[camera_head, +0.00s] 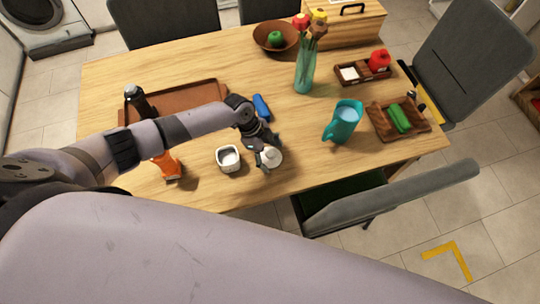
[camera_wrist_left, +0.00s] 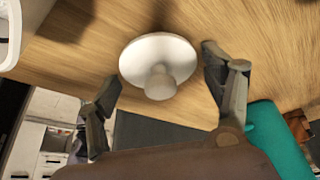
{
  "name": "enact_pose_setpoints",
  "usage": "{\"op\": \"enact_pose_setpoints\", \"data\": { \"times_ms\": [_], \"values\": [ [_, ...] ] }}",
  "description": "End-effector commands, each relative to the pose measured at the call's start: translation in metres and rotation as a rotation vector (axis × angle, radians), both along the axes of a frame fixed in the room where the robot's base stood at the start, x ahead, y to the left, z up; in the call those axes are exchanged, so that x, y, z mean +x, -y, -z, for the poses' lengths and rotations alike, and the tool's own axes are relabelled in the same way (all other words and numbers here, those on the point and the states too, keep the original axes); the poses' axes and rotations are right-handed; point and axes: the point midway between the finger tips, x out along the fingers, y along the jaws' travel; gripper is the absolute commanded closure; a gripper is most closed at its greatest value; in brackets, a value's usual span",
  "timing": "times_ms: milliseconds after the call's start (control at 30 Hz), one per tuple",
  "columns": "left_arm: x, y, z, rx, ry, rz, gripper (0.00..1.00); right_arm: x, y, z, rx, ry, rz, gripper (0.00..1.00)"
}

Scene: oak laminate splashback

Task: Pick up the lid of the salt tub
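The lid (camera_head: 271,157) is a white disc with a round knob, near the table's front edge. In the left wrist view the lid (camera_wrist_left: 150,53) has its knob towards the camera. My left gripper (camera_head: 266,149) is over the lid in the head view. In the left wrist view my left gripper (camera_wrist_left: 160,64) is open, one finger on each side of the lid, with visible gaps to it. The salt tub (camera_head: 228,167) stands uncovered just left of the lid, with pale contents; its edge shows at the wrist view's upper left (camera_wrist_left: 12,40). My right gripper is not in view.
An orange item (camera_head: 167,166) stands left of the tub. A blue item (camera_head: 261,107) lies behind the gripper. A teal jug (camera_head: 342,124) and a wooden tray (camera_head: 412,125) with green items are to the right. A chair (camera_head: 390,198) stands at the front edge.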

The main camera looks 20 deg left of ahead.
Motion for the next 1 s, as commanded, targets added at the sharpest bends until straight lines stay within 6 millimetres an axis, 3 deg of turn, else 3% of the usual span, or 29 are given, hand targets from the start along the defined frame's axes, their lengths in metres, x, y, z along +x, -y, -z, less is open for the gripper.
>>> {"op": "enact_pose_setpoints", "data": {
  "times_ms": [400, 700, 867, 1000],
  "values": [
    [0.000, 0.000, 0.000, 0.000, 0.000, 0.000, 0.55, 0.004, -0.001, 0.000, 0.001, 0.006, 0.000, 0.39],
    [0.001, 0.000, -0.003, 0.000, 0.001, -0.001, 0.55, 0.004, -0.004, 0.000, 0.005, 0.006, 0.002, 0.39],
    [0.001, 0.000, -0.018, -0.002, 0.003, 0.001, 0.55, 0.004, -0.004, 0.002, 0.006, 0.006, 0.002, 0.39],
    [0.002, 0.000, -0.046, -0.002, 0.006, 0.003, 0.55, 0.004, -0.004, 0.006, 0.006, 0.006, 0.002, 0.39]
  ]
}}
